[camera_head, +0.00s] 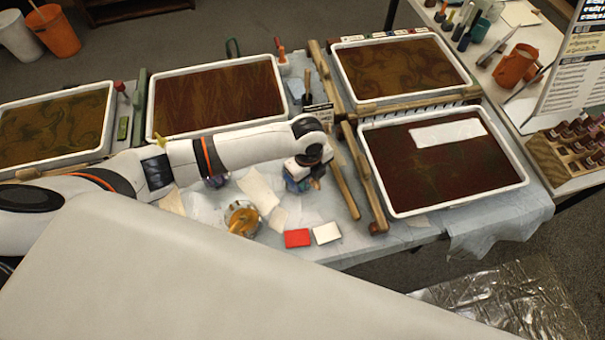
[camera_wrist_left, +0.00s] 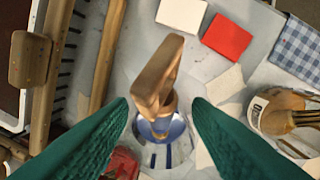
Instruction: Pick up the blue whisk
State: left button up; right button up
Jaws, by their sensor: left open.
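In the left wrist view, an upright thing with a tan wooden handle and a round blue part at its base, which looks like the blue whisk (camera_wrist_left: 162,128), stands between my green fingers. Its handle rises toward the camera. My left gripper (camera_wrist_left: 161,105) is open, with one finger on each side and a visible gap to each. In the head view, my left gripper (camera_head: 303,182) is low over the cloth-covered table, left of the wooden rods. There my wrist and fingers hide most of the whisk. My right gripper is not in view.
A tin with brushes (camera_wrist_left: 285,115), a red card (camera_head: 297,238) and a white card (camera_head: 327,233) lie near the gripper. Wooden rods (camera_head: 345,180) and a marbling tray (camera_head: 372,185) stand to its right in the head view. A red object (camera_wrist_left: 121,163) shows beside the left finger.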

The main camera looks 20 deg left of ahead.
pick_arm(q)
notch_tip(320, 180, down, 2)
jog(key=shift+f, duration=0.3)
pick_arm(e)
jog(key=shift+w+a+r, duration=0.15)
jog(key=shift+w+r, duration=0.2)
pick_arm(q)
grip_shut()
jog(key=shift+r, duration=0.1)
